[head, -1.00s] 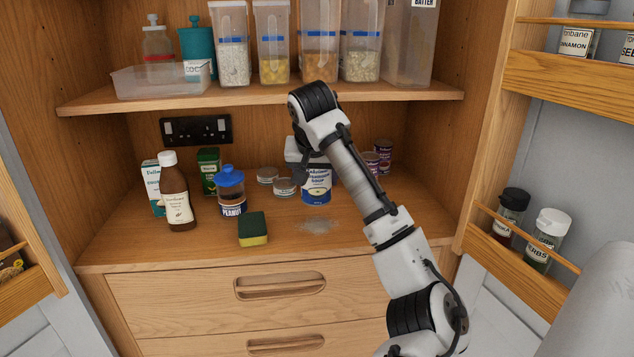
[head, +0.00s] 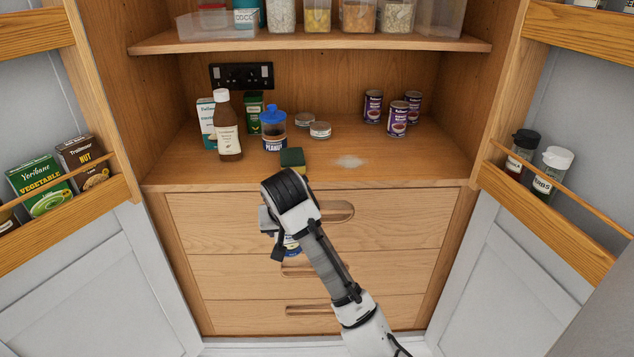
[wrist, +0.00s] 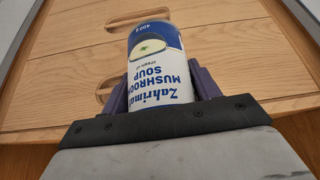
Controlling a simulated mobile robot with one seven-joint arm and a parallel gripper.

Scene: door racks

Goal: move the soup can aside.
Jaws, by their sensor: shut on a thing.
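The soup can, blue and white with a mushroom soup label, is in my gripper. In the wrist view the can (wrist: 158,65) stands between the two dark fingers, and my gripper (wrist: 160,88) is shut on it. In the head view my gripper (head: 279,240) is in front of the drawers, below the counter's front edge. Only a small part of the soup can (head: 292,245) shows there, behind my wrist. A pale spill (head: 348,161) lies on the counter.
On the counter stand a brown bottle (head: 227,128), a peanut jar (head: 273,132), a sponge (head: 292,160), two flat tins (head: 320,130) and several purple cans (head: 397,119). The counter's right front is clear. Open doors with racks (head: 547,207) flank the cupboard.

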